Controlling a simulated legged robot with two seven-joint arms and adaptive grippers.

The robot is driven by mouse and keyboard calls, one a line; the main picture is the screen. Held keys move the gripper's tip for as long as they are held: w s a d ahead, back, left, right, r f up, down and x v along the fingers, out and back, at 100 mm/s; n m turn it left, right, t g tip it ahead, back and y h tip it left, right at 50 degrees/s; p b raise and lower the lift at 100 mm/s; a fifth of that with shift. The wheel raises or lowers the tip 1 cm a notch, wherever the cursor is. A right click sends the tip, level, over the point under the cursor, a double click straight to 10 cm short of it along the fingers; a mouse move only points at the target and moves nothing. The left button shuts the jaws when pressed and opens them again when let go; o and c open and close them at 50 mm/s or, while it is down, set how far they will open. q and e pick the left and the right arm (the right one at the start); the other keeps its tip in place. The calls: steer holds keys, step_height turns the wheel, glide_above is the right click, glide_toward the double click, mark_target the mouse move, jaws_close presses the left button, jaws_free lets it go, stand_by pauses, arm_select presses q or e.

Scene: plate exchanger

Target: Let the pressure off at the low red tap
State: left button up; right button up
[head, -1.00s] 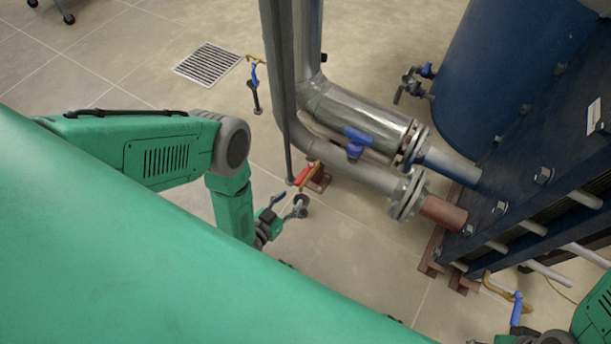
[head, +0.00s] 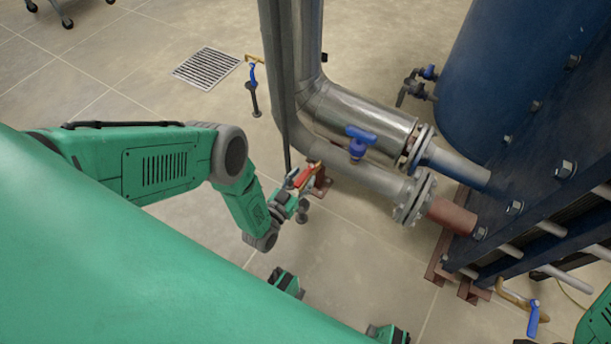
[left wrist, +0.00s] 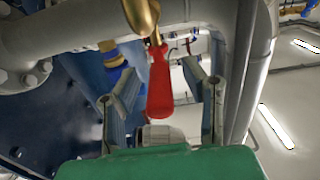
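The low red tap (head: 304,176) is a red lever on a brass fitting, under the lower grey pipe near a brown foot. In the left wrist view the red lever (left wrist: 159,85) hangs from the brass fitting (left wrist: 142,16) and lies between my finger pads. My left gripper (head: 297,203) is at the tap. Its two fingers (left wrist: 165,95) are apart, one on each side of the lever, with gaps visible on both sides. In the head view the gripper partly covers the tap. Only a green piece of my right arm shows at the bottom right corner; its gripper is out of view.
A blue-handled valve (head: 359,141) sits on the pipes above. Another blue-handled tap (head: 254,76) stands beside the floor drain (head: 206,68). A brass tap with a blue lever (head: 533,318) is low at the right. The blue plate exchanger (head: 560,180) fills the right side.

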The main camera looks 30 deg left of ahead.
arm_select(q)
steer(key=shift+w, duration=0.85)
jaws_close()
